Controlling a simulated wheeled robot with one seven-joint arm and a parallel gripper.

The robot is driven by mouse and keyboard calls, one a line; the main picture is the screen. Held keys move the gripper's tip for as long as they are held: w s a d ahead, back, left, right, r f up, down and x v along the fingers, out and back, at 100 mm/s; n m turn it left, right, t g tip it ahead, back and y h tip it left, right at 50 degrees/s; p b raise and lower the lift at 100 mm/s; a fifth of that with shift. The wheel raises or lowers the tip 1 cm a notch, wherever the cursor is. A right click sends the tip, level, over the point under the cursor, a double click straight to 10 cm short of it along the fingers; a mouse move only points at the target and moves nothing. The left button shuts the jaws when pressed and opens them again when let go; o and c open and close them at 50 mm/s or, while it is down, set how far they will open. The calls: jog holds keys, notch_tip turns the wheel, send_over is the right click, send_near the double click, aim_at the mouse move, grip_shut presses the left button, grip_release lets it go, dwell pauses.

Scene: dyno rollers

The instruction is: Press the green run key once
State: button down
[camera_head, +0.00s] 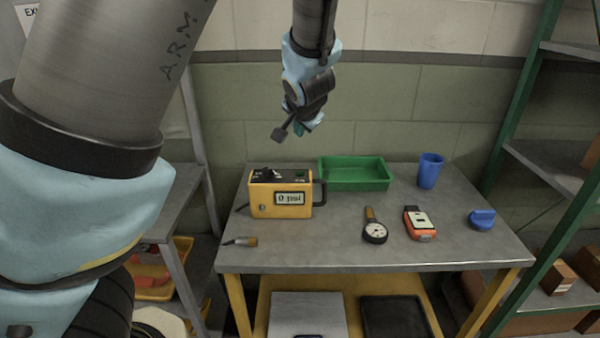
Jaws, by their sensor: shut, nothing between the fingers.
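A yellow box-shaped device (266,209) stands at the left of the grey table, its display reading "0 psi". On its top are a dark knob or switch (268,174) and a small green key (300,178) near the right end. A black handle or hose (320,193) is at its right side. My gripper (280,134) is shut and empty, in the air above the device and clear of it. Its fingers are small and dark in this view.
On the grey table (330,249) are a green tray (378,183), a blue cup (430,171), a dial gauge (375,231), an orange meter (420,224), a blue knob-like object (481,220) and a brass-tipped piece (245,241). Green shelving (580,205) stands at the right.

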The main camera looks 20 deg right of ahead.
jog(key=b, duration=0.8)
send_over(299, 177)
notch_tip(299, 177, down, 8)
jog(key=shift+r, duration=0.1)
jog(key=shift+f+b, duration=0.5)
jog(key=shift+f, duration=0.1)
dwell(1.1)
jog(key=shift+f, duration=0.3)
jog(key=shift+f+b, duration=0.4)
jog(key=shift+b, duration=0.05)
dwell(0.5)
jog(key=shift+r, duration=0.1)
jog(key=shift+r+p, duration=0.7)
jog(key=shift+p, duration=0.3)
jog(key=shift+r, duration=0.1)
notch_tip(299, 177, up, 5)
jog(key=p, duration=0.5)
jog(key=shift+p, duration=0.4)
